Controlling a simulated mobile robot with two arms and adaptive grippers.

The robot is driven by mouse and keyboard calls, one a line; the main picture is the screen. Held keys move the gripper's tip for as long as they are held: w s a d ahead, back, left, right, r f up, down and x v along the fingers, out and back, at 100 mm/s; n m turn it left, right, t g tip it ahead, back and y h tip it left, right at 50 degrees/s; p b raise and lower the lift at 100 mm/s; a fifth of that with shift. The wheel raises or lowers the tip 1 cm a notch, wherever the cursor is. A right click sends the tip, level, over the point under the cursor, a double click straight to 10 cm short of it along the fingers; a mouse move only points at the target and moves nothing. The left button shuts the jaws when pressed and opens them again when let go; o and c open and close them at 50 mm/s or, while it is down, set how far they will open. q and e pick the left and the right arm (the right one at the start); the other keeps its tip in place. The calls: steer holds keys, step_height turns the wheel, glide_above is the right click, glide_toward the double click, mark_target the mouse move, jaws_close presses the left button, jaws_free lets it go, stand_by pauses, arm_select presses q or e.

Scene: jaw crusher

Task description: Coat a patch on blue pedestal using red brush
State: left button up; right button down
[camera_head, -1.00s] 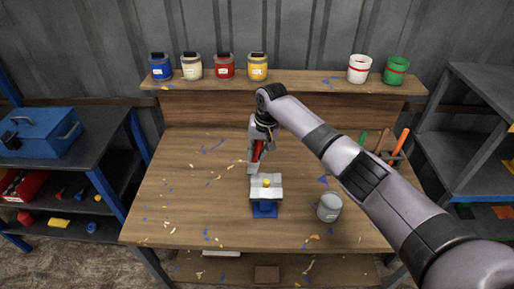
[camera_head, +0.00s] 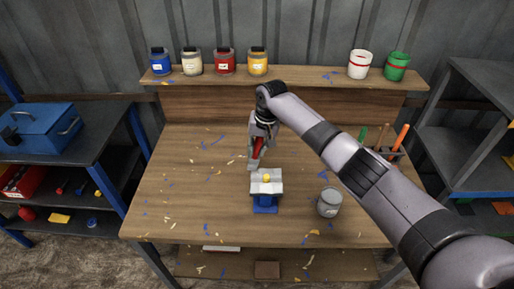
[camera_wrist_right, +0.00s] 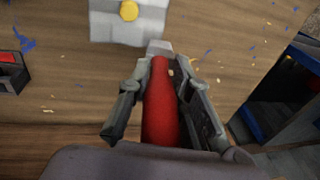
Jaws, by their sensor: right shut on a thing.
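My right gripper (camera_head: 257,153) is shut on the red brush (camera_head: 257,147). In the right wrist view the brush's red handle (camera_wrist_right: 165,105) lies between the two fingers, its far end close to the pale block. The blue pedestal (camera_head: 265,208) stands on the workbench just in front of the gripper. It carries a pale grey-white block (camera_head: 260,188) with a yellow spot (camera_head: 266,178) on top; the spot also shows in the right wrist view (camera_wrist_right: 129,10). I cannot tell whether the brush touches the block. My left gripper is not in view.
A grey can (camera_head: 329,203) stands right of the pedestal. A holder with tools (camera_head: 392,155) is at the bench's right, partly behind my arm. Paint jars (camera_head: 225,64) and buckets (camera_head: 359,65) line the back shelf. The bench's left side is clear except for flecks.

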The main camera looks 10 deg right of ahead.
steer(key=shift+f, duration=0.1)
steer(key=shift+s+d+p, duration=1.3)
steer(key=shift+d+p, duration=0.3)
steer(key=shift+d, duration=3.15)
steer(key=shift+w+a, duration=0.45)
steer(key=shift+a, duration=1.15)
steer(key=shift+w+a, duration=0.4)
steer(key=shift+a, duration=1.2)
steer(key=shift+w+a, duration=0.45)
steer(key=shift+a, duration=1.15)
